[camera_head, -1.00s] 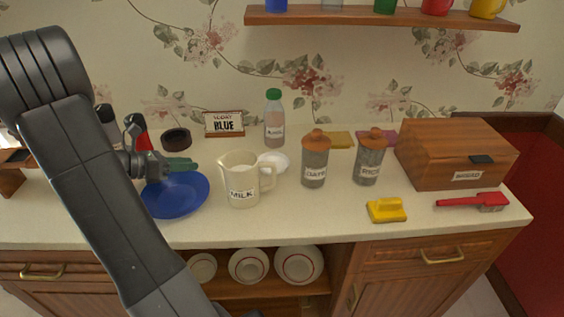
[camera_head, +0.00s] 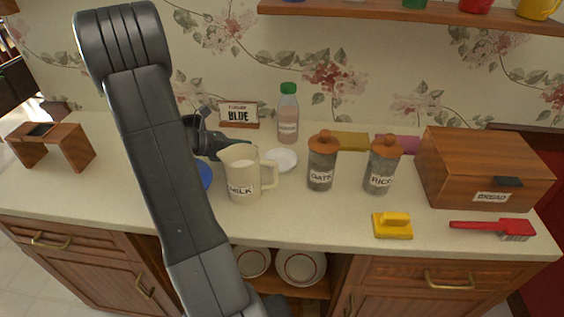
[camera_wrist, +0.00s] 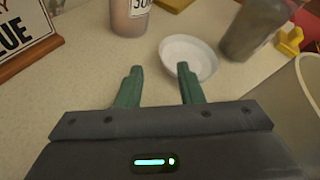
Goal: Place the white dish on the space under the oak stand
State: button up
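The white dish (camera_head: 281,160) is a small round shallow dish on the counter, just behind and right of the cream milk jug (camera_head: 243,175). In the wrist view the dish (camera_wrist: 188,57) lies just beyond my gripper (camera_wrist: 159,78). Its two green fingers are apart with nothing between them, and the right fingertip is near the dish's lower-left rim. In the head view the gripper is behind the jug, left of the dish. The oak stand (camera_head: 60,132) is a small wooden bridge at the counter's left end, with a dark item on top. The space under it looks empty.
The jug (camera_wrist: 300,95) stands close to the right of my gripper. A bottle (camera_head: 288,115) and a BLUE sign (camera_head: 239,114) are behind. The oats jar (camera_head: 321,165) stands right of the dish. The blue plate (camera_head: 205,175) is mostly hidden by my arm.

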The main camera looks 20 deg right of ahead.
aim_at(270, 151)
jog(key=x, duration=0.2)
jog(key=shift+d+f, duration=0.15)
jog(key=shift+d, duration=0.1)
jog(key=shift+x, duration=2.65)
jog(key=shift+s+f, duration=0.2)
jog(key=shift+a, duration=0.1)
grip_shut()
